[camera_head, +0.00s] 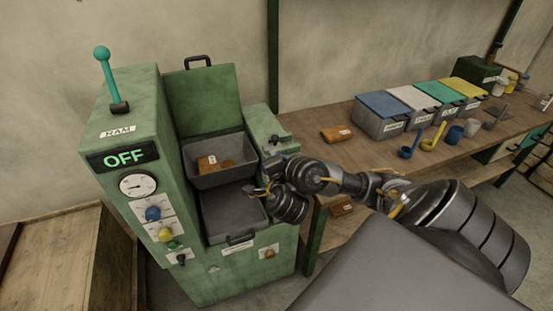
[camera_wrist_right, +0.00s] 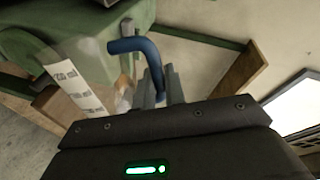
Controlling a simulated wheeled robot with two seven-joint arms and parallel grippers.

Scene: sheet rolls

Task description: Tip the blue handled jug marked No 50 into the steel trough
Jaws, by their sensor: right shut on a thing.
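My right gripper (camera_head: 262,188) is at the right side of the green machine, close to its steel trough (camera_head: 222,177) and above the right edge of a lower grey tray (camera_head: 228,218). In the right wrist view the gripper (camera_wrist_right: 158,88) is shut on the blue handle (camera_wrist_right: 138,46) of a clear jug (camera_wrist_right: 75,78). The jug has a white strip with ml marks and looks tilted; its contents and any No 50 mark cannot be made out. In the head view the jug cannot be made out. The trough holds brown pieces (camera_head: 208,163). My left gripper is out of view.
The machine (camera_head: 150,130) has a teal lever (camera_head: 106,75), an OFF display and a raised green lid (camera_head: 204,100). A wooden bench (camera_head: 360,150) at right carries lidded bins (camera_head: 383,115), scoops and cups. A wooden crate (camera_head: 70,250) stands at left.

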